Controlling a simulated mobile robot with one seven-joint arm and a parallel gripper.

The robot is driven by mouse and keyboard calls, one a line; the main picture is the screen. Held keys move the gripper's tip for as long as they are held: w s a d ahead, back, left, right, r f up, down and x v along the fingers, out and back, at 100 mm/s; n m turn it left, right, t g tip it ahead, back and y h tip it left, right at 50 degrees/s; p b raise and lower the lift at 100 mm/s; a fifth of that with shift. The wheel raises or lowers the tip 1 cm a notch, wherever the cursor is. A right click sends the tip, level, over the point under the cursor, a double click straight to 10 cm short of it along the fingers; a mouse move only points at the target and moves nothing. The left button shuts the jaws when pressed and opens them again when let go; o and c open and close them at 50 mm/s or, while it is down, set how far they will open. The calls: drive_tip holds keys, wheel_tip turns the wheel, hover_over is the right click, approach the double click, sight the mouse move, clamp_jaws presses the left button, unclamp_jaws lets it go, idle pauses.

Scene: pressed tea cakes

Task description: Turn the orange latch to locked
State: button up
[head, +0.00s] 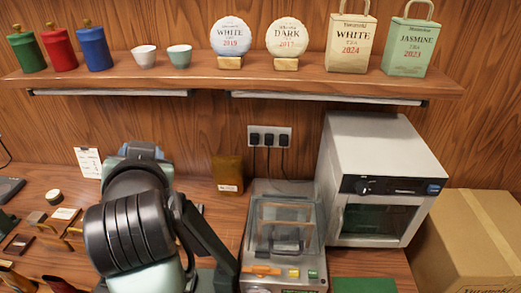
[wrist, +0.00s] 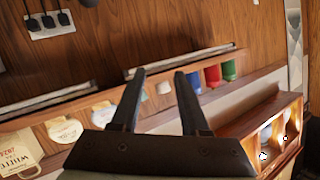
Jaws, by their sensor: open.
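The orange latch (head: 261,270) sits on the front of a grey metal press machine (head: 253,200), at the lower middle of the head view. It lies roughly crosswise, left of a yellow button (head: 294,273) and a green button (head: 312,274). I cannot tell its locked or unlocked marking. My gripper (wrist: 160,73) shows in the wrist view with its two dark fingers apart and nothing between them. It points towards the wooden wall and shelf, and the latch is not in that view. My arm fills the lower left of the head view.
A steel oven (head: 385,140) stands right behind the press, with a cardboard box (head: 470,240) further right. A wall shelf (head: 160,75) carries canisters, cups, tea cakes and bags. Cables drop from an outlet (head: 270,137) behind the press. Small items crowd the counter's left.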

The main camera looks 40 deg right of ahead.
drive_tip(key=s+d+f+m+g+h+p, duration=0.1)
drive_tip(key=s+d+f+m+g+p, duration=0.15)
drive_tip(key=d+m+g, duration=0.4)
drive_tip(key=m+g+y, duration=0.6)
drive_tip(key=m+g, duration=0.1)
drive_tip(key=m, duration=0.6)
approach(261, 267)
wheel_tip(261, 267, down, 9)
drive_tip(key=shift+s+f+p, duration=0.15)
drive_tip(key=shift+p, duration=0.55)
clamp_jaws()
